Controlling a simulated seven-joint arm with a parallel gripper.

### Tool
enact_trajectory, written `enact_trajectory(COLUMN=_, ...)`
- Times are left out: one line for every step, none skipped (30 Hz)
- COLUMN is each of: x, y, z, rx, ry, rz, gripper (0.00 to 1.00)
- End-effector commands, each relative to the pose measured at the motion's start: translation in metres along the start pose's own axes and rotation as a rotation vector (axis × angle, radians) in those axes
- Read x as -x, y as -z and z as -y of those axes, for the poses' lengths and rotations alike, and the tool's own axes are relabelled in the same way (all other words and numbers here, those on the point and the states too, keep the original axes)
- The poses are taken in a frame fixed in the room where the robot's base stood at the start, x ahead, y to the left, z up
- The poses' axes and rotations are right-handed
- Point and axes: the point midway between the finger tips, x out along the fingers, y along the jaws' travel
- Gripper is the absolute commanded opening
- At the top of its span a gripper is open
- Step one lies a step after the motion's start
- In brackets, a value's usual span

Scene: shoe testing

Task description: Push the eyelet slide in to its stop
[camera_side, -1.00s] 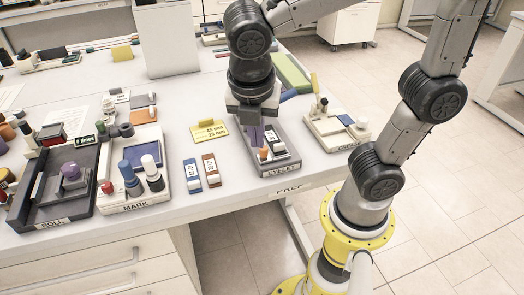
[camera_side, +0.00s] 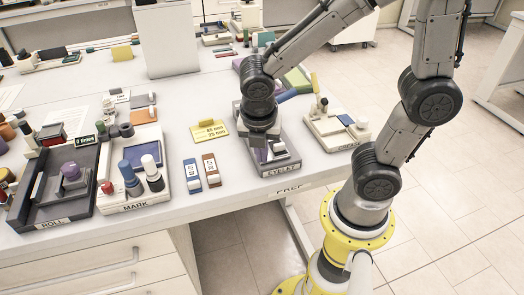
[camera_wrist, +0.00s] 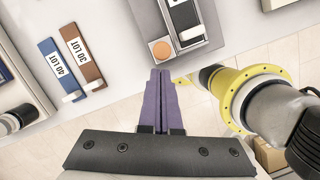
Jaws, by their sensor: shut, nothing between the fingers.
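The grey eyelet station (camera_side: 292,160) stands at the table's front edge, its EYELET label facing front. It also shows at the top of the wrist view (camera_wrist: 207,46). There, a dark slide (camera_wrist: 183,14) with pale blocks lies in its channel, beside a round orange knob (camera_wrist: 161,48). In the side view the pale block (camera_side: 279,148) shows right of my gripper (camera_side: 262,157), and the orange knob is hidden. My gripper's purple fingers are shut and empty; in the wrist view their tips (camera_wrist: 160,72) lie just below the knob. Whether they touch the station is unclear.
A blue tag (camera_side: 191,176) and a brown tag (camera_side: 211,170) lie left of the station, with a yellow card (camera_side: 209,130) behind them. The CREASE station (camera_side: 335,130) stands to the right. The MARK tray (camera_side: 135,200) is further left. The table edge is close in front.

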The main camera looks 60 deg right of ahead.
Motion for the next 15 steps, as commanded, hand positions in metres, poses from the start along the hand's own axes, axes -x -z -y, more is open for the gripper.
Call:
enact_trajectory(x=-0.0007, y=-0.0024, z=0.0001, rx=-0.001, ry=0.000, rz=0.000, gripper=0.00)
enact_trajectory(x=-0.0009, y=-0.0031, z=0.0001, rx=0.000, ry=0.000, rz=0.000, gripper=0.00)
enact_trajectory(x=-0.0010, y=-0.0039, z=0.0001, rx=0.001, ry=0.000, rz=0.000, gripper=0.00)
enact_trajectory(x=-0.0011, y=-0.0043, z=0.0001, rx=0.001, ry=0.000, rz=0.000, gripper=0.00)
enact_trajectory(x=-0.0012, y=-0.0046, z=0.0001, rx=0.001, ry=0.000, rz=0.000, gripper=0.00)
enact_trajectory(x=-0.0012, y=-0.0047, z=0.0001, rx=0.001, ry=0.000, rz=0.000, gripper=0.00)
enact_trajectory(x=-0.0012, y=-0.0047, z=0.0001, rx=0.001, ry=0.000, rz=0.000, gripper=0.00)
enact_trajectory(x=-0.0012, y=-0.0047, z=0.0001, rx=0.002, ry=0.000, rz=0.000, gripper=0.00)
enact_trajectory(x=-0.0011, y=-0.0046, z=0.0001, rx=0.002, ry=0.000, rz=0.000, gripper=0.00)
enact_trajectory(x=-0.0011, y=-0.0046, z=0.0001, rx=0.001, ry=0.000, rz=0.000, gripper=0.00)
enact_trajectory(x=-0.0011, y=-0.0046, z=0.0001, rx=0.001, ry=0.000, rz=0.000, gripper=0.00)
enact_trajectory(x=-0.0011, y=-0.0045, z=0.0001, rx=0.001, ry=0.000, rz=0.000, gripper=0.00)
enact_trajectory(x=-0.0011, y=-0.0046, z=0.0000, rx=0.001, ry=0.000, rz=0.000, gripper=0.00)
enact_trajectory(x=-0.0012, y=-0.0051, z=-0.0003, rx=0.001, ry=0.000, rz=0.000, gripper=0.00)
enact_trajectory(x=-0.0016, y=-0.0067, z=-0.0012, rx=-0.001, ry=0.001, rz=0.000, gripper=0.00)
